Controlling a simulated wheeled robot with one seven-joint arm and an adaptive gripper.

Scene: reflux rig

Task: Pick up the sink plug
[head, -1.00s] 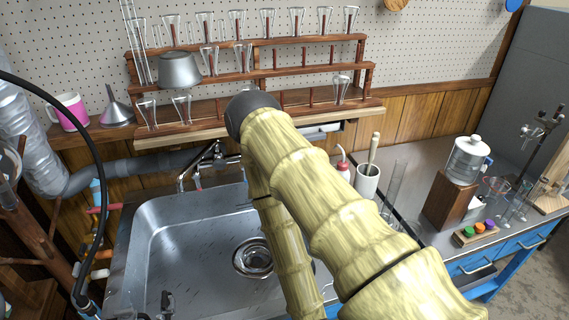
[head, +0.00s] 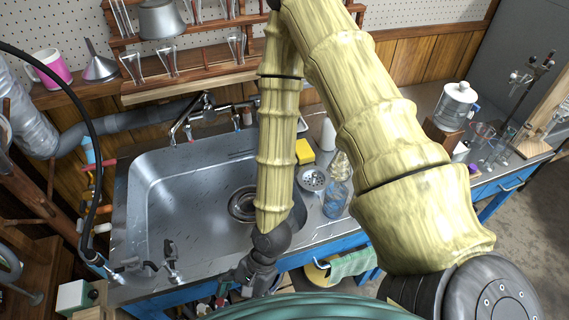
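A round, pale metal piece with small holes (head: 313,180) lies on the counter just right of the sink. It may be the sink plug, but I cannot tell for sure. The steel sink (head: 165,225) has a round dark drain fitting (head: 242,204) in its floor, partly covered by my arm. My gripper (head: 245,283) hangs at the sink's front edge, left of and nearer than the round piece, and apart from it. Its fingers are small and dark, so I cannot tell if they are open or shut. I see nothing clearly held.
A blue-tinted bottle (head: 335,200) and a yellow sponge (head: 304,152) stand close to the round piece. The faucet (head: 205,112) rises behind the sink. A black hose (head: 88,130) curves along the left. The sink basin is mostly empty.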

